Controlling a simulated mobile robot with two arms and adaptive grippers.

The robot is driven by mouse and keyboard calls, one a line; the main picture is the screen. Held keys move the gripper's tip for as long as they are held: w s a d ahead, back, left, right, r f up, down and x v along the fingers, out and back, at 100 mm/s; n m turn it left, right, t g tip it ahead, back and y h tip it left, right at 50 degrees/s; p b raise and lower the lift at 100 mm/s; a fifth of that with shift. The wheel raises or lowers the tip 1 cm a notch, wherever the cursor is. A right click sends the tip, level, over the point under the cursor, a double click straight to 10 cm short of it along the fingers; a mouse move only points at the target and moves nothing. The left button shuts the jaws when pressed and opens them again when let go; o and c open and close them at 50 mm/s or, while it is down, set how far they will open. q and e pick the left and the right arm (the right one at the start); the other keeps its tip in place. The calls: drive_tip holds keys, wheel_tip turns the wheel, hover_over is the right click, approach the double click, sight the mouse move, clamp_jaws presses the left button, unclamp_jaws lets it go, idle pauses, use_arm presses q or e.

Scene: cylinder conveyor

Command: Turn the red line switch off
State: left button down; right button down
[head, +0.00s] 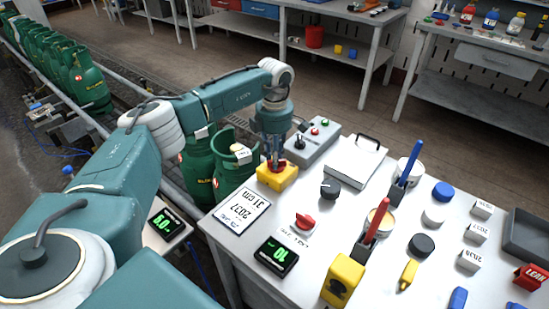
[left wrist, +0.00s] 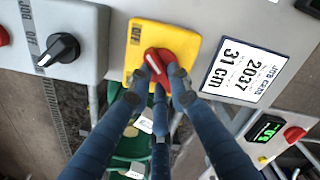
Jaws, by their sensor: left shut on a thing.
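The red line switch (left wrist: 158,58) is a red rotary knob on a yellow plate (left wrist: 193,38). An OFF label (left wrist: 136,34) is printed on the plate, left of the knob. A white line on the knob slants up and left. My left gripper (left wrist: 163,80) has its fingers closed around the knob. In the head view, the yellow block (head: 268,181) sits at the table's far left corner. My left gripper (head: 275,163) points down onto it and hides most of the knob. My right gripper is not in view.
A grey control box (head: 320,146) with a black selector and buttons stands behind the switch. Green gas cylinders (head: 90,80) line the conveyor at left.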

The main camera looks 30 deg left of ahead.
use_arm(q)
drive_tip(key=shift+w+r, duration=0.15)
drive_tip(key=c, duration=1.7)
unclamp_jaws()
drive_tip(key=shift+c, duration=0.2)
drive_tip(key=shift+o, duration=0.8)
wheel_tip(320, 180, up, 12)
